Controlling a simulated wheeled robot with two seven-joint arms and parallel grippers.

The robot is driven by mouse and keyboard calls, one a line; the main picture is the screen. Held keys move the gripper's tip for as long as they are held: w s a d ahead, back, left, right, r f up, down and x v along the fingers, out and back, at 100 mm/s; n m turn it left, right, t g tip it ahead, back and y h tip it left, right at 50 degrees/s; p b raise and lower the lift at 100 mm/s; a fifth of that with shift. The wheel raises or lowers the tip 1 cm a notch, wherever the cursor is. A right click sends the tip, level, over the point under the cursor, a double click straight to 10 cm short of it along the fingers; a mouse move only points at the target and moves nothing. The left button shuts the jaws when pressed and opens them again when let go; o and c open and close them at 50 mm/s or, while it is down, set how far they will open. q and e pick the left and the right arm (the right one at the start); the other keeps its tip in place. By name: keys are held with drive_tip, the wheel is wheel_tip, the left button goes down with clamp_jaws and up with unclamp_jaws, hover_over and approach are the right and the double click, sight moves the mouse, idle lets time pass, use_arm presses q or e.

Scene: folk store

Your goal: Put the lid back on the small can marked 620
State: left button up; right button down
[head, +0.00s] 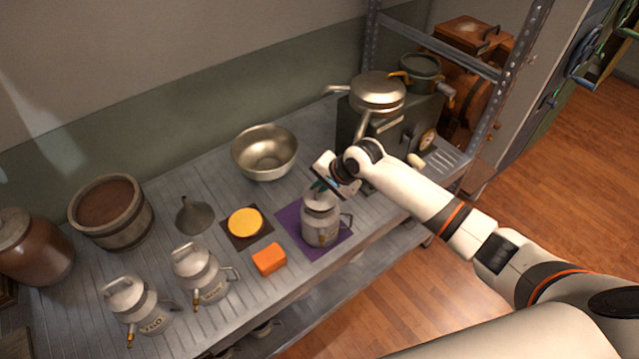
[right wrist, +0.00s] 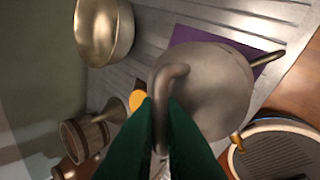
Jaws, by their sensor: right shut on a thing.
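A small grey metal can (head: 322,230) with a side handle stands upright on the purple mat (head: 289,217); its marking is too small to read. A round grey lid (head: 318,200) with a bent handle is at its mouth; I cannot tell whether it is fully seated. My right gripper (head: 320,187) is above the can, shut on the lid's handle. In the right wrist view, the green fingers (right wrist: 160,112) close around this handle, and the lid (right wrist: 205,85) hides most of the can. My left gripper is not in view.
Two similar lidded cans (head: 201,277) (head: 137,303) stand at the front left. An orange block (head: 269,260), a yellow disc (head: 245,222), a funnel (head: 194,216), a metal bowl (head: 265,153) and a wooden bucket (head: 112,211) are nearby. A stove with a pan (head: 377,93) is behind my arm.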

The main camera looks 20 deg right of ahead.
idle(0.4)
drive_tip(key=c, duration=1)
unclamp_jaws()
drive_tip(key=shift+r, duration=0.1)
drive_tip(key=shift+r+p, duration=3.45)
drive_tip(key=shift+p, duration=0.75)
clamp_jaws()
